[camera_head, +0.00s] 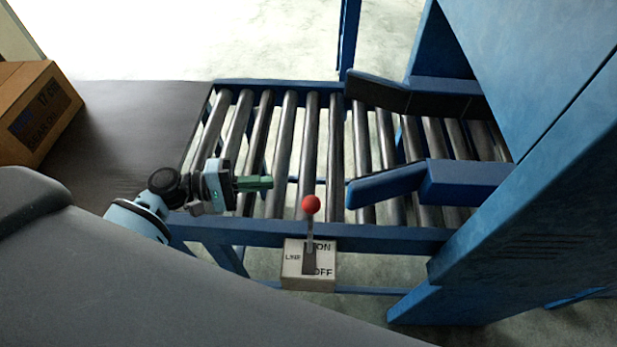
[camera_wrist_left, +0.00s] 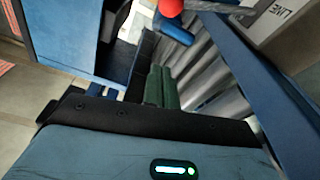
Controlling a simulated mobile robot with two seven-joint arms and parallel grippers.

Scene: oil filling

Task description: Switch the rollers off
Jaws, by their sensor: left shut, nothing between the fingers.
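The switch box (camera_head: 293,269) is pale, with ON and OFF lettering, and is fixed at the near rail of the roller conveyor. Its grey lever (camera_head: 309,240) points up in the picture, past the ON side, and ends in a red ball knob (camera_head: 311,204). The knob also shows at the top of the left wrist view (camera_wrist_left: 171,7), with part of the box (camera_wrist_left: 285,30) to its right. My left gripper (camera_head: 268,183) has green fingers, shut and empty, over the rollers to the left of the knob and apart from it. My right gripper is out of view.
The metal rollers (camera_head: 283,150) are bare, framed by a blue rail (camera_head: 370,238). Blue guides (camera_head: 470,183) and a large blue machine (camera_head: 540,200) stand at the right. A cardboard box (camera_head: 40,110) sits on the dark belt (camera_head: 130,130) at the left.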

